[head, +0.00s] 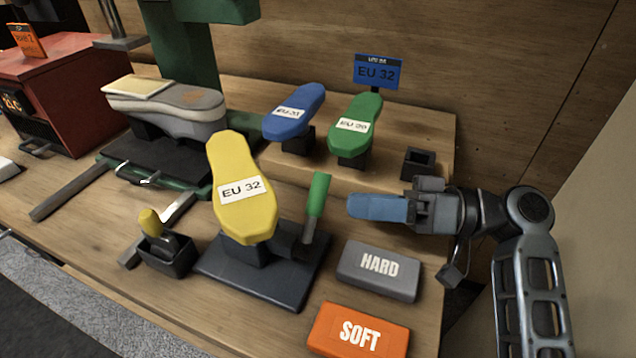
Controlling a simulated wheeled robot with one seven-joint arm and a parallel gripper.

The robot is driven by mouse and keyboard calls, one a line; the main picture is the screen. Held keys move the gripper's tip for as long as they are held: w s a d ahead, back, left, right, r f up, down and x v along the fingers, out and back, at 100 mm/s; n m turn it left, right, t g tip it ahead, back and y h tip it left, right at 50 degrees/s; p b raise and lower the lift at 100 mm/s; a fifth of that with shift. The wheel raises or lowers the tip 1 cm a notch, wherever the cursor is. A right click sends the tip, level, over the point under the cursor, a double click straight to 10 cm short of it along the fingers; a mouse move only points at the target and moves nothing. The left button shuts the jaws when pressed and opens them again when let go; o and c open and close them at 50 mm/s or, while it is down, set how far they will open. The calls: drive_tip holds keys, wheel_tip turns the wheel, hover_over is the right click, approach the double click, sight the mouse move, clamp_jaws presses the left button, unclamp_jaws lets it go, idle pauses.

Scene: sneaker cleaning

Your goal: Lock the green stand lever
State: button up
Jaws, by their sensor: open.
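The green lever (318,195) stands nearly upright, leaning slightly right at its top. It sits at the right side of the dark stand (285,283), on a metal shaft. A yellow shoe form (241,188) labelled EU 32 is mounted on this stand, tilted with its wide end toward the front. My gripper (362,207) is to the right of the lever, its blue fingers pointing left toward it. A small gap shows between fingertips and lever in the picture. The gripper is open and appears empty; one finger largely hides the other.
Grey HARD (377,271) and orange SOFT (358,332) blocks lie in front of my gripper. Blue (294,108) and green (356,126) shoe forms stand behind on a raised shelf. A dark holder with a yellow-topped handle (150,222) is left. A sneaker (180,112) sits in a press farther back.

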sight(318, 201)
drive_tip(key=a, duration=0.4)
drive_tip(key=a+p, duration=0.1)
drive_tip(key=a, duration=0.2)
drive_tip(key=shift+w, duration=0.25)
clamp_jaws()
idle(0.3)
